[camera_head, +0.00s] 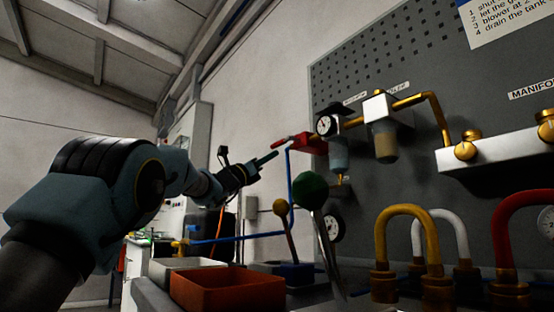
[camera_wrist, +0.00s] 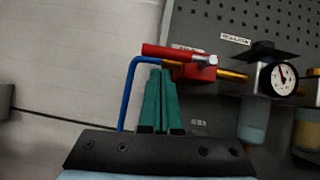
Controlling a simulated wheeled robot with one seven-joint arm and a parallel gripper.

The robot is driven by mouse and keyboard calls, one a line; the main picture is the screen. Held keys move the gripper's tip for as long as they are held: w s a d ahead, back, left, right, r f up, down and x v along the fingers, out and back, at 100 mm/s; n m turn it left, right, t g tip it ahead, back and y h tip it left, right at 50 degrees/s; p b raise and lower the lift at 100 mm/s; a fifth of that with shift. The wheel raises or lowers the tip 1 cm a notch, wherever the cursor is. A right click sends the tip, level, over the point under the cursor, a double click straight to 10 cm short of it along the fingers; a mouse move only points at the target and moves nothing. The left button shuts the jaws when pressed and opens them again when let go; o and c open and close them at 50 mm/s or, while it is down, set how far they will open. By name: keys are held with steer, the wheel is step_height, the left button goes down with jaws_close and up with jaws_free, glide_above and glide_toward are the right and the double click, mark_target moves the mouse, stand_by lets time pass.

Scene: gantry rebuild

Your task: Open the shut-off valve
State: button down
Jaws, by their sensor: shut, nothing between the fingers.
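The shut-off valve has a red body (camera_head: 312,143) at the panel's left edge, between a blue pipe and the brass air line. Its red lever (camera_head: 283,139) extends left in the head view. In the wrist view the lever (camera_wrist: 175,53) lies above the red valve body (camera_wrist: 195,73), with a pale bolt at its right end. My gripper (camera_head: 272,156) is shut and empty, left of and slightly below the valve. In the wrist view its green fingers (camera_wrist: 160,75) are together, with tips just below the lever. Whether they touch it cannot be told.
A regulator with a gauge (camera_head: 326,125) and a filter bowl (camera_head: 381,130) are right of the valve. The blue pipe (camera_wrist: 127,95) runs down beside my fingers. Below are an orange bin (camera_head: 228,290), a green-knobbed lever (camera_head: 310,190) and coloured hose loops (camera_head: 405,211).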

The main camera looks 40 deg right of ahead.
steer(key=d+f+b+v, duration=0.1)
steer(key=b+v, duration=0.2)
steer(key=v, duration=0.8)
steer(key=shift+w+a+f, duration=0.2)
steer(key=shift+a+f, duration=0.15)
steer(key=shift+f, duration=0.05)
